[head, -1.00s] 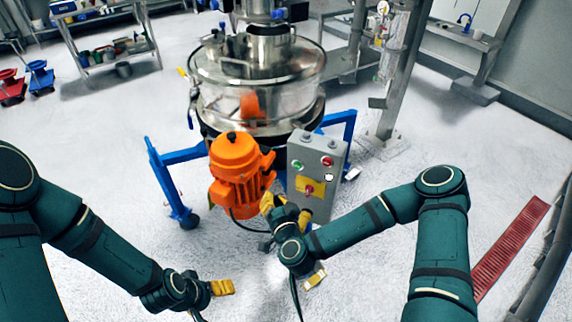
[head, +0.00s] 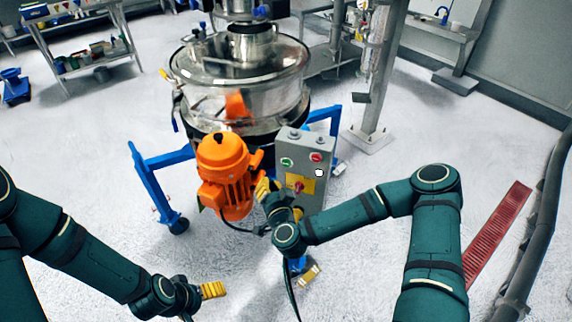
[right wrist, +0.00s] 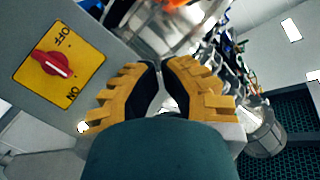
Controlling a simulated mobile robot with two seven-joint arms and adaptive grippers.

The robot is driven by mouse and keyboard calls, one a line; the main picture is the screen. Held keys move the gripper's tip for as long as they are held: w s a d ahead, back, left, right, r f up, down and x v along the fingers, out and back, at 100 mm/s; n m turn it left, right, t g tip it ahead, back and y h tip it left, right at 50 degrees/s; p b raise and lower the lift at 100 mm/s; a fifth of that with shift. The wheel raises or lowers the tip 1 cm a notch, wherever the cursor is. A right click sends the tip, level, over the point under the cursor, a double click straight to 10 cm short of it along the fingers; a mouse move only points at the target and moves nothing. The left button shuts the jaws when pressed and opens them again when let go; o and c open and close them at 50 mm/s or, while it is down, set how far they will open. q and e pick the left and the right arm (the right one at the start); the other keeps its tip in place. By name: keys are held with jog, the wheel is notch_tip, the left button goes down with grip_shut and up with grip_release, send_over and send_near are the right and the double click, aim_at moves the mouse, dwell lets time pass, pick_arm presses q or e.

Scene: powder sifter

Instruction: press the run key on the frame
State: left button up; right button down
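The grey control box (head: 304,150) stands on the blue frame beside the orange motor. Its face carries a green button (head: 287,162), a red button (head: 316,157), a small white round part (head: 319,173) and a red rotary switch (head: 299,187) on a yellow plate. No label naming a run key is readable. In the right wrist view, the switch (right wrist: 52,64) shows OFF and ON markings. My left gripper (head: 213,290) hangs low, apart from everything.
The orange motor (head: 225,175) is close left of my right gripper. The steel sifter (head: 240,75) stands behind on the blue frame (head: 155,180). A steel post (head: 378,85) rises at right. A red floor grating (head: 497,235) lies far right. Open floor surrounds the frame.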

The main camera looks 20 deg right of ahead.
jog(key=w+d, duration=0.3)
jog(key=w, duration=0.1)
jog(key=shift+w+d, duration=0.4)
jog(key=shift+w+d, duration=0.1)
dwell(1.3)
jog(key=shift+w+d+b, duration=0.15)
jog(key=shift+w+b, duration=0.1)
jog(key=shift+b, duration=0.05)
jog(key=shift+w+d, duration=0.3)
jog(key=shift+w, duration=0.05)
dwell(0.9)
jog(key=shift+s+a, duration=0.55)
jog(key=shift+s, duration=0.15)
jog(key=shift+s+a, duration=0.8)
jog(key=shift+s, duration=0.2)
jog(key=shift+s+a, duration=0.75)
jog(key=shift+s, duration=0.25)
jog(key=shift+f, duration=0.1)
